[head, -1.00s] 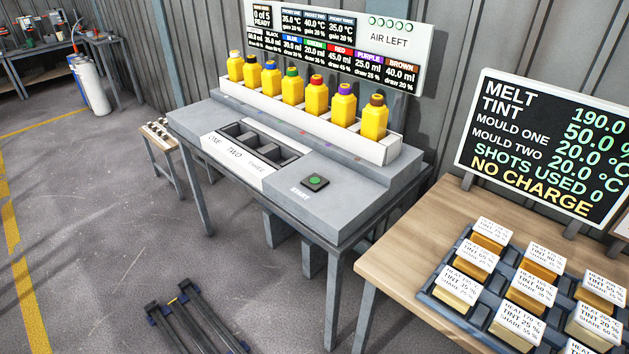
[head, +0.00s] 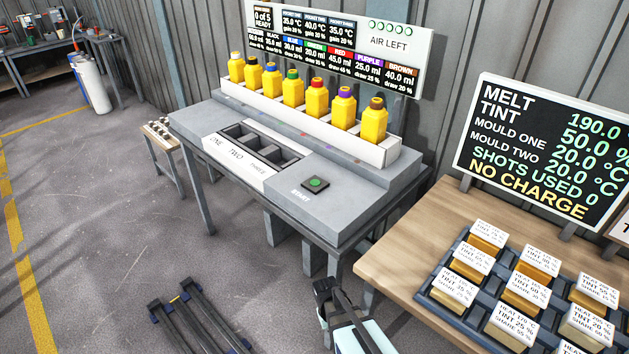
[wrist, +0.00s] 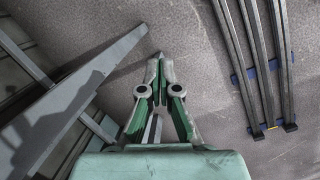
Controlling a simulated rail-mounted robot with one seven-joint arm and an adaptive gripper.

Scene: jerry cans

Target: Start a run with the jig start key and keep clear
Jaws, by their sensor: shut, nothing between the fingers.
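The start key is a green round button (head: 315,183) on a dark square base, on the front right of the grey jig bench (head: 350,215). Beside it is the jig with three empty-looking slots marked ONE, TWO, THREE (head: 238,165). The board above (head: 330,45) reads 0 of 5 READY and AIR LEFT with several green-ringed lights. My gripper (head: 323,287) shows at the bottom of the head view, in front of and below the bench, apart from the key. In the wrist view my gripper (wrist: 159,57) is shut and empty, over the floor.
Several yellow bottles (head: 292,88) stand in a white rack behind the key. A wooden table (head: 395,262) with a tray of labelled blocks is at the right, under a screen (head: 540,150) reading NO CHARGE. Dark rails (head: 195,318) lie on the floor. A small stool (head: 160,145) stands left.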

